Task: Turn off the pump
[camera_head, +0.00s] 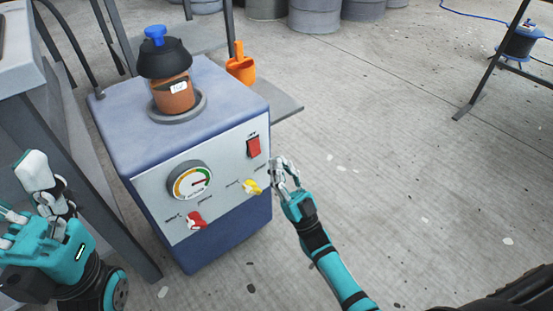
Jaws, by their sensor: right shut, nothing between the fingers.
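The pump (205,185) is a blue box with a pale front panel, standing left of the middle. A red rocker switch (254,147) sits at the panel's upper right; its position is too small to tell. A yellow valve handle (251,187) is below it, and a red valve handle (196,220) is lower left. A round gauge (190,181) is between them. My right gripper (279,168) is shut and empty by the panel's right edge, just right of the switch and yellow handle. Contact cannot be told. My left gripper (36,185) is at the far left, apart from the panel.
A jar with a black lid and blue knob (172,85) stands on top of the pump. Drums (314,14) stand at the back. The floor to the right is mostly clear.

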